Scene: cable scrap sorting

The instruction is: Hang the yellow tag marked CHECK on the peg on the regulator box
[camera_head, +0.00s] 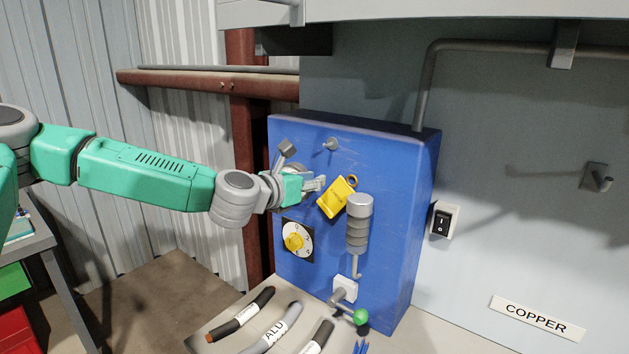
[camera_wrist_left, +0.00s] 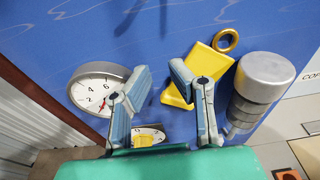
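The yellow tag (camera_head: 334,201) with its ring (camera_head: 352,181) is tilted in front of the blue regulator box (camera_head: 390,240); no marking is readable. My left gripper (camera_head: 318,184) is at the tag's left side, below the grey peg (camera_head: 330,144) on the box's upper face. In the left wrist view the fingers of my left gripper (camera_wrist_left: 160,76) stand apart with an empty gap. There the tag (camera_wrist_left: 218,66) lies behind the right finger, partly hidden, ring (camera_wrist_left: 226,40) upward. What supports the tag cannot be told. My right gripper is not in view.
A grey cylinder (camera_head: 359,228) sits right of the tag. A gauge (camera_wrist_left: 97,88) and a yellow knob (camera_head: 293,242) are on the box. A green-tipped lever (camera_head: 360,316) stands below. Cable pieces (camera_head: 241,314) lie on the table. A switch (camera_head: 442,220) is right.

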